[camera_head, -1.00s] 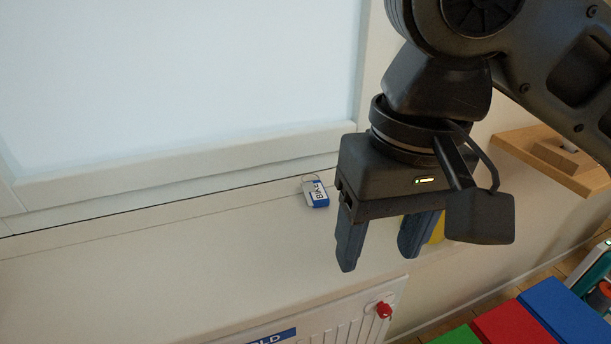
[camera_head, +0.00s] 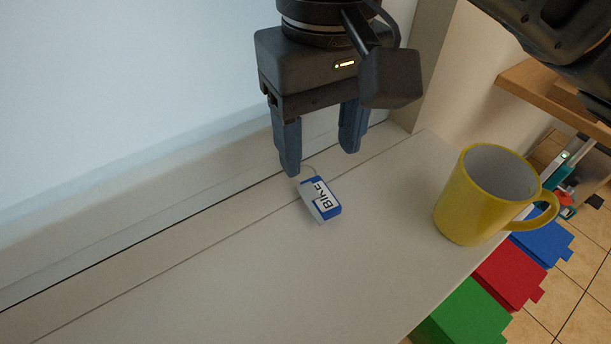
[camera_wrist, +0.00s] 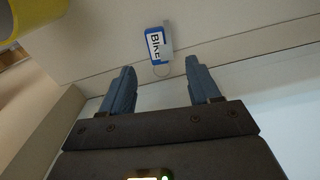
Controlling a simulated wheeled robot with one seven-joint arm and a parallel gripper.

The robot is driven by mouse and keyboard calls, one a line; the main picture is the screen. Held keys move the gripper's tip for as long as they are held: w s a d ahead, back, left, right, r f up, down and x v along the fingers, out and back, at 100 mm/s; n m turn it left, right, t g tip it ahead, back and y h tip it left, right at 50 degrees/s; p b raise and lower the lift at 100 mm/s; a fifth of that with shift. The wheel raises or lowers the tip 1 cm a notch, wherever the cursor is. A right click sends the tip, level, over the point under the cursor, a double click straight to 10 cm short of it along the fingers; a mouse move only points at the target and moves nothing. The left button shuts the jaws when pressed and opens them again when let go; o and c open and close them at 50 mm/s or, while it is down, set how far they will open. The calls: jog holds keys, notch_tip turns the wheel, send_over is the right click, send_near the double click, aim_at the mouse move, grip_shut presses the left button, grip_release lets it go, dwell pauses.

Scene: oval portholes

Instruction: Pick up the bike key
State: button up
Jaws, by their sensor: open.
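The bike key's tag (camera_head: 323,199) is blue and white, marked "BIKE", and lies on the white window sill with a thin wire ring at its window-side end. In the wrist view the tag (camera_wrist: 157,44) lies ahead of the fingertips, between their lines, with its ring toward my gripper. My gripper (camera_head: 320,163) is open and empty, with its two blue-grey fingers apart. In the head view it hangs just above and behind the tag, on the window side. The fingers seem not to touch the tag; their exact height above the sill is hard to tell.
A yellow mug (camera_head: 472,203) stands on the sill to the right, near its front edge. The window frame (camera_head: 150,215) runs close behind. The sill left of the tag is clear. Green, red and blue boxes (camera_head: 505,270) stand below the sill's edge.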

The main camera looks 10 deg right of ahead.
aim_at(321, 193)
jog(key=shift+w+d+f, duration=0.1)
jog(key=shift+f, duration=1.85)
jog(key=shift+w+d+f, duration=0.1)
jog(key=shift+f, duration=1.85)
jog(key=shift+c, duration=0.3)
jog(key=c, duration=0.9)
jog(key=shift+r, duration=0.15)
